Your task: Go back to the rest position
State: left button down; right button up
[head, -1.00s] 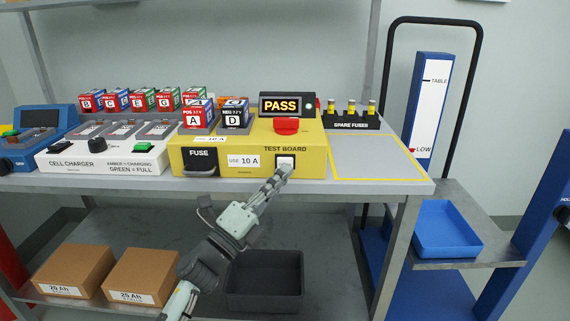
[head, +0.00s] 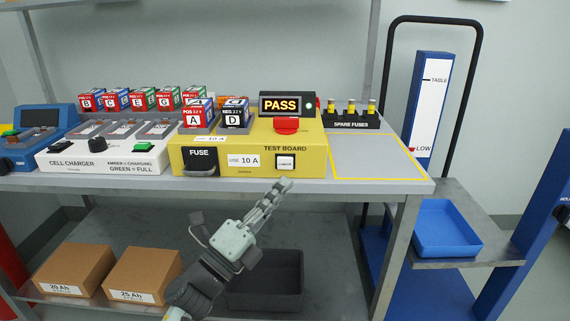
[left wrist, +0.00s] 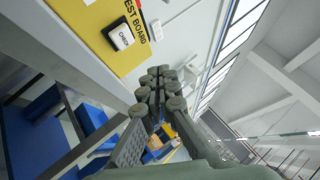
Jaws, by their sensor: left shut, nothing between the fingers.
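My left gripper (head: 284,186) is shut and empty in the head view. It is in front of the bench's front edge, just below the white button (head: 285,162) of the yellow test board (head: 242,171), and apart from it. In the left wrist view the shut fingers (left wrist: 163,85) point past the board's button (left wrist: 121,36). The display (head: 281,104) on the test board reads PASS. Cells A (head: 196,117) and D (head: 235,117) stand on the board. My right gripper is in neither view.
The white cell charger (head: 75,160) is left of the board, with several cells behind it. The spare fuses rack (head: 350,122) is at the right. A dark bin (head: 265,280) and cardboard boxes (head: 140,275) are on the lower shelf. A blue tray (head: 446,229) is at the right.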

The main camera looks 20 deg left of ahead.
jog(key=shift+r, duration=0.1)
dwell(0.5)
pick_arm(q)
jog(key=s+a+f+n+g+y, duration=0.2)
jog(key=a+f+n+g+y, duration=0.3)
jog(key=f+n, duration=0.55)
jog(key=s+a+f+n+g+y, duration=0.25)
jog(key=a+f+n+y, duration=0.5)
jog(key=f, duration=0.55)
jog(key=s+d+f+n+g+h, duration=0.1)
jog(key=s+f+n+g, duration=0.5)
jog(key=s+f, duration=1.1)
jog(key=s+d+g, duration=0.1)
jog(key=s+g, duration=0.1)
jog(key=g, duration=0.2)
jog(key=shift+d+n+h+p, duration=0.25)
jog(key=shift+n+h+p, duration=0.1)
jog(key=shift+n, duration=0.05)
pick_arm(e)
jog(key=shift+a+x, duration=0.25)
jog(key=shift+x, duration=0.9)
pick_arm(q)
jog(key=shift+g, duration=0.25)
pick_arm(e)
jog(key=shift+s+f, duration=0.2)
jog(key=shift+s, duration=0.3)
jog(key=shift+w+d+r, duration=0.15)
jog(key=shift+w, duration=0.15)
